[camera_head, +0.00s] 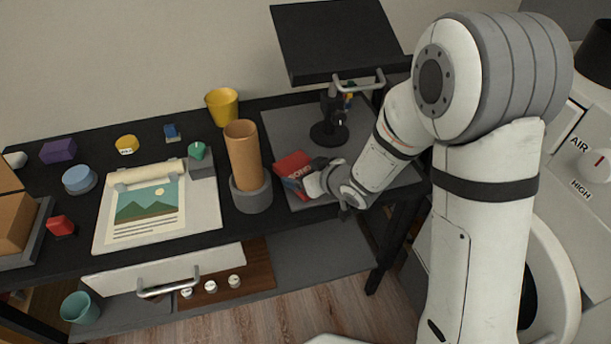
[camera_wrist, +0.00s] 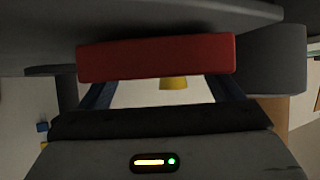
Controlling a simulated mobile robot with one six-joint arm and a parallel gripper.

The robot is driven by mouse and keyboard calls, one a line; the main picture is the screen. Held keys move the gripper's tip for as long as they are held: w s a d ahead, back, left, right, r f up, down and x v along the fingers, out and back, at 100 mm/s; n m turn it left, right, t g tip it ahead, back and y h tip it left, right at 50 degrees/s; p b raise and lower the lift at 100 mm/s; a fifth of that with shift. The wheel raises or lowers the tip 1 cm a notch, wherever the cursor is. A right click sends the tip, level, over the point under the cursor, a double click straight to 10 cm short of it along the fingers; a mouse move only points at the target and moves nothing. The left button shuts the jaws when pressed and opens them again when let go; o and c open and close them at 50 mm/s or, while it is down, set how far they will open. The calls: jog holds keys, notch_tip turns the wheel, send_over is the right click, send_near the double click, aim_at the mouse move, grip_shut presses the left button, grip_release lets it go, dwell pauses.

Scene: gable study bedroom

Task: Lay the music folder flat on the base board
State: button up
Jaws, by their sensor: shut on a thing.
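The music folder (camera_head: 290,166) is red with a dark blue lower part and lettering. My gripper (camera_head: 314,183) is shut on its right end and partly hides it. In the wrist view the folder (camera_wrist: 157,57) shows as a red edge across the two blue fingers (camera_wrist: 163,88). The grey base board (camera_head: 281,124) lies flat on the black table. The folder is over the board's front left part; whether it touches the board I cannot tell. A dark panel (camera_head: 335,40) with a handle (camera_head: 359,82) is raised above the board's back.
A dark stand (camera_head: 328,132) rises from the board behind the folder. A tan cylinder (camera_head: 243,155) in a grey holder (camera_head: 251,194) stands close left of the folder. A yellow cup (camera_head: 222,107) is behind. A picture sheet (camera_head: 148,212) on a white board is farther left.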

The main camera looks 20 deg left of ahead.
jog(key=shift+f, duration=0.4)
jog(key=o, duration=1)
jog(key=shift+r, duration=0.1)
jog(key=v, duration=1.2)
jog(key=shift+d, duration=0.1)
